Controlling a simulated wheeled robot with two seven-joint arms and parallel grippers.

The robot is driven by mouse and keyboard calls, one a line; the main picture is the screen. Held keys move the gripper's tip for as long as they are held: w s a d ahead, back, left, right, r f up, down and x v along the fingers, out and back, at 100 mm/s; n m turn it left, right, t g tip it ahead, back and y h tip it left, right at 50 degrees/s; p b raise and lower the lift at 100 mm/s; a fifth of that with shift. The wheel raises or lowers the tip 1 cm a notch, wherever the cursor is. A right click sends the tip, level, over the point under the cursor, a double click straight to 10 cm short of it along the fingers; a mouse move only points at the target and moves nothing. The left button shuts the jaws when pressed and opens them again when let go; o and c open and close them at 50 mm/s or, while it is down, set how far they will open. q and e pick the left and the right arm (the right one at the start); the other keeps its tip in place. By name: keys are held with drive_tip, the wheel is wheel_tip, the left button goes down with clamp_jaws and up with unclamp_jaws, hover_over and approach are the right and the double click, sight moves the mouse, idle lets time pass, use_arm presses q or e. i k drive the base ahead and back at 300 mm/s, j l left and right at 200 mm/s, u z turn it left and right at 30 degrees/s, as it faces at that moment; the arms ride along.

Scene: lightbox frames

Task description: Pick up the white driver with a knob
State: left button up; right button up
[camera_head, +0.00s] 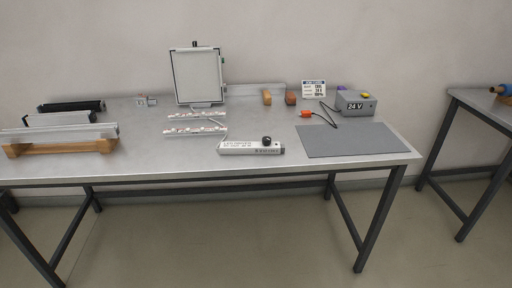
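The white driver (236,147) is a long, low white box with printing on its side. It lies on the metal table (130,170) near the front edge, right of the middle. A round black knob (266,140) stands up from the right part of its top. Neither of my grippers shows in the head view, so nothing is seen touching the driver.
A grey mat (350,141) lies right of the driver, with a grey 24 V box (356,107) behind it. Profiles on a wooden rack (60,148) are at left. The table front left of the driver is clear.

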sight(227, 148)
drive_tip(key=i+l+u, duration=0.3)
drive_tip(key=i+l, duration=0.25)
drive_tip(key=i, duration=0.15)
drive_tip(key=i+l+u, duration=0.3)
drive_tip(key=i+l, duration=0.3)
drive_tip(key=l, duration=0.15)
